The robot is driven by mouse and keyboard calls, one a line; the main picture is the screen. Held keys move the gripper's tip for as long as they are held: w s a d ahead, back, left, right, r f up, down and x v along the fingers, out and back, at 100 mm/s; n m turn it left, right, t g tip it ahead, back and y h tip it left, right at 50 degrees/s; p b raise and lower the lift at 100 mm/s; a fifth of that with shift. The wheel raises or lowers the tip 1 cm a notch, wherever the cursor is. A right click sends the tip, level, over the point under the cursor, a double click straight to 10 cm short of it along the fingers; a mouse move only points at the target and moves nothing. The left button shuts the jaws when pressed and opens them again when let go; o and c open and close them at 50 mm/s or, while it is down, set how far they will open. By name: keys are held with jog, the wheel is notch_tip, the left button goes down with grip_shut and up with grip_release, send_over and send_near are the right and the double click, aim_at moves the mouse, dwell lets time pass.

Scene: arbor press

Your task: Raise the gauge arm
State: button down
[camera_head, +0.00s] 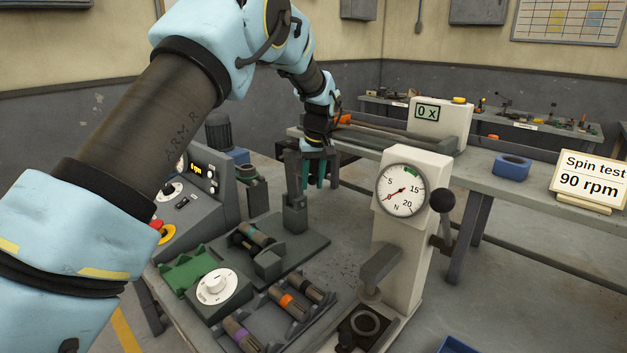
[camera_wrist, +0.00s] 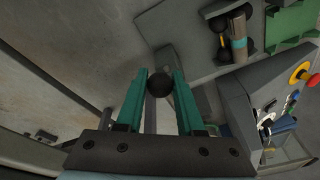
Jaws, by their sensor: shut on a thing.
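My gripper (camera_head: 318,170) points down beside a grey upright post (camera_head: 294,195) on the dark fixture plate. In the wrist view, its two teal fingers (camera_wrist: 160,84) are closed on a round black knob (camera_wrist: 159,86). I take this knob to be the gauge arm's. A grey bar (camera_wrist: 151,118) shows below it between the fingers. In the head view, the knob is hidden by the fingers and post. A dark rotor with a teal band (camera_head: 254,236) lies in the fixture left of the post; it also shows in the wrist view (camera_wrist: 238,42).
The white press with a round dial (camera_head: 402,190) and black-knobbed lever (camera_head: 442,200) stands right of my gripper. A control box (camera_head: 195,195) is at left. Several banded rotors lie in a rack (camera_head: 313,317) in front. A bench (camera_head: 500,186) stands behind.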

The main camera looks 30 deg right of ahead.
jog(key=shift+d, duration=0.1)
jog(key=c, duration=0.5)
grip_release()
jog(key=shift+f, duration=0.1)
jog(key=b+v, duration=0.4)
jog(key=v, duration=0.6)
jog(key=shift+r, duration=0.4)
